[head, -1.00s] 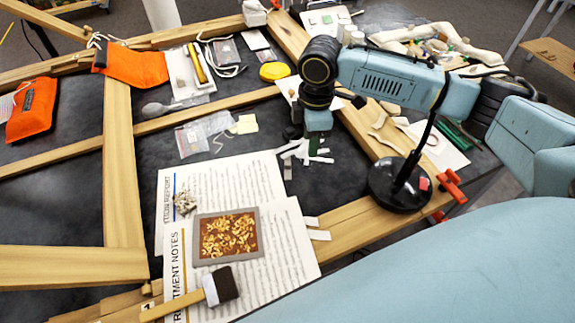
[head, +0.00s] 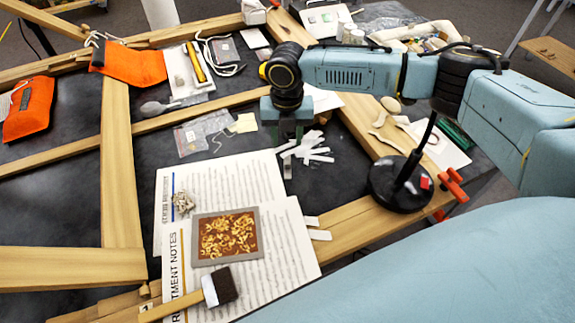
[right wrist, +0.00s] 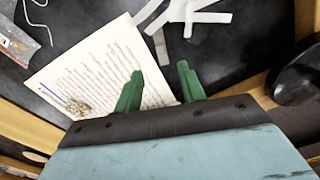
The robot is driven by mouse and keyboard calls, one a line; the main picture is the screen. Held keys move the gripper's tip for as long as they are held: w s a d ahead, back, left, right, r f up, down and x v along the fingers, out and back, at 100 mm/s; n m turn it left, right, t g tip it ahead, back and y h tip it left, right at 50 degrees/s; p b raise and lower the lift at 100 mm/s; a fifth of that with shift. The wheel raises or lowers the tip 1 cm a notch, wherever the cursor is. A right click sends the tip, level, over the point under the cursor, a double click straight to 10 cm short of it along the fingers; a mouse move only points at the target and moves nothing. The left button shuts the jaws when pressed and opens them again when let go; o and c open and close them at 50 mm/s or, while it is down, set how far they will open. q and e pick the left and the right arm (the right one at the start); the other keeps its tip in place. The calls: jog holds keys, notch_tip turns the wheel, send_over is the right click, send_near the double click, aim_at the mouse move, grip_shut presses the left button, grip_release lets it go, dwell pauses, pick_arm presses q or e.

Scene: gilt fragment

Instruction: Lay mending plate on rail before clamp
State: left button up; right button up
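A small grey metal strip, which looks like the mending plate (head: 288,168), lies on the dark tabletop below a pile of white strips. It also shows in the right wrist view (right wrist: 161,48), beyond my fingertips. My right gripper (head: 290,134) hangs above the white strips in the head view. Its green fingers (right wrist: 160,72) are apart with nothing between them. The wooden rail (head: 350,228) runs along the near right edge. A red-orange clamp (head: 453,184) grips its right end. My left gripper is not in view.
A black lamp base (head: 398,188) stands on the rail beside the clamp. Printed sheets (head: 275,262) with a framed fragment (head: 228,237) and a brush (head: 222,288) lie at the near left. White strips (head: 312,152) surround the plate's far end.

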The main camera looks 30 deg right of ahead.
aim_at(288, 161)
jog(key=f, duration=0.8)
jog(key=shift+w+d+f, duration=0.15)
jog(key=shift+w+f, duration=0.05)
jog(key=shift+f, duration=0.1)
grip_shut()
